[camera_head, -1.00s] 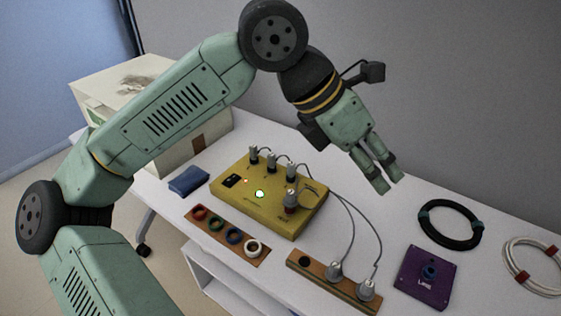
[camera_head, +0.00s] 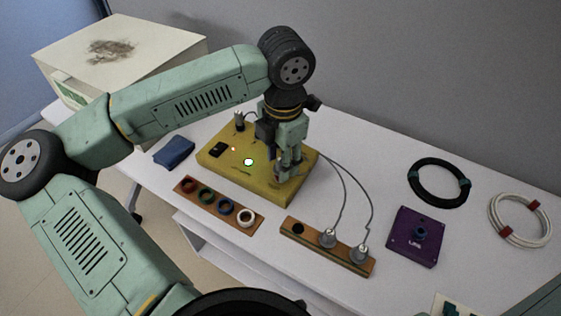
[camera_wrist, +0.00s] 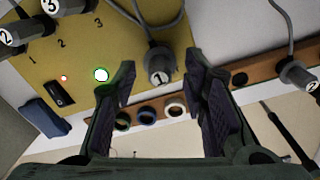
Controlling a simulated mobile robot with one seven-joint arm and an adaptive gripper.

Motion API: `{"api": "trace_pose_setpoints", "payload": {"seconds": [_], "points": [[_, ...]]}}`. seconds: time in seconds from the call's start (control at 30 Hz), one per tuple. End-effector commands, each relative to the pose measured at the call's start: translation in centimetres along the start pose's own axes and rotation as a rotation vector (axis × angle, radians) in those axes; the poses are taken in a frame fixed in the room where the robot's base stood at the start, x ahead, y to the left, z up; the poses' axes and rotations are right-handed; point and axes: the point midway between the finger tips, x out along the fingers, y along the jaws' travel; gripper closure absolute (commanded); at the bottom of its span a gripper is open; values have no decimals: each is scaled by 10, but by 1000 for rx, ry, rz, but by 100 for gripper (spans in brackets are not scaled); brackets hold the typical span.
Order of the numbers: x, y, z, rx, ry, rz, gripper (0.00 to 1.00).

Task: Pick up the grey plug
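Several grey plugs are in view. In the wrist view, a grey plug marked 1 (camera_wrist: 158,62) stands on the yellow box (camera_wrist: 95,45), between the fingertips in the picture. My gripper (camera_wrist: 160,78) is open and empty, with no visible contact on the plug. In the head view, my gripper (camera_head: 287,172) points down over the right part of the yellow box (camera_head: 215,162) and hides most of that plug.
A wooden strip with coloured rings (camera_head: 203,192) lies in front of the box. A purple box (camera_head: 405,245), black coil (camera_head: 413,192) and white coil (camera_head: 494,217) lie to the right. Cords run near my gripper.

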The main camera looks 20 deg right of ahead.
Motion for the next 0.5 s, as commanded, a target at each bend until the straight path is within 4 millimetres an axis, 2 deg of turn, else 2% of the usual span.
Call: {"api": "trace_pose_setpoints", "payload": {"seconds": [0.2, 0.43, 0.5], "points": [[21, 0, 0, 1, -1, -1, 60], [23, 0, 0, 1, -1, 0, 60], [23, 0, 0, 1, -1, 0, 65]]}}
